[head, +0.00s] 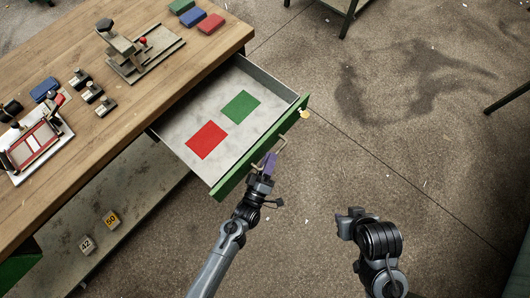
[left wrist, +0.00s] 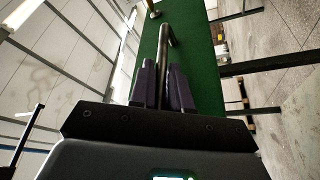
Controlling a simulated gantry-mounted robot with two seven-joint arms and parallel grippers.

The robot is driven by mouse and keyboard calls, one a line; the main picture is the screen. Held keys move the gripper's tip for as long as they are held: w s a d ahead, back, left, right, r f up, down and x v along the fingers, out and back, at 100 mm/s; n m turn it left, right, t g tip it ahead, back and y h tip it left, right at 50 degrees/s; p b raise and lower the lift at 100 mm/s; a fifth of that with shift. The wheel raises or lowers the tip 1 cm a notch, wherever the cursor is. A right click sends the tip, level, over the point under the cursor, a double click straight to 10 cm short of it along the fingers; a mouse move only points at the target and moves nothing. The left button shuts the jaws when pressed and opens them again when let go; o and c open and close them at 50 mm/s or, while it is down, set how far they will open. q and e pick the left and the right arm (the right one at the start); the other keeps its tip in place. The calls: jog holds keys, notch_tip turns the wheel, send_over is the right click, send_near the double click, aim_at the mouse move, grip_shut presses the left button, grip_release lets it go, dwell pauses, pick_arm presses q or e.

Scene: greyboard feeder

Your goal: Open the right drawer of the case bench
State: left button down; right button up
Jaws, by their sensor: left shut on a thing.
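The right drawer (head: 187,117) of the case bench (head: 172,75) stands pulled well out. Its front is green (head: 235,175) and its grey inside holds a red sheet (head: 206,140) and a green sheet (head: 240,107). My left gripper (head: 270,164) is at the drawer front, shut on the bar handle (head: 283,145). In the left wrist view the purple finger pads (left wrist: 163,85) close around the handle (left wrist: 164,40) in front of the green panel (left wrist: 190,45). My right gripper (head: 347,222) is over the floor, away from the drawer; its finger gap is not clear.
On the bench top are a red-and-white device (head: 35,148), a lever tool (head: 130,50), several small stamps, and blue, green and red blocks (head: 210,23). A lower shelf carries tags 42 (head: 87,244) and 50 (head: 111,219). The floor to the right is clear.

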pick_arm(q)
jog(key=shift+r, duration=0.1)
jog(key=c, duration=1.2)
grip_release()
jog(key=shift+o, duration=0.2)
jog(key=p+v, duration=0.1)
jog(key=v, duration=1)
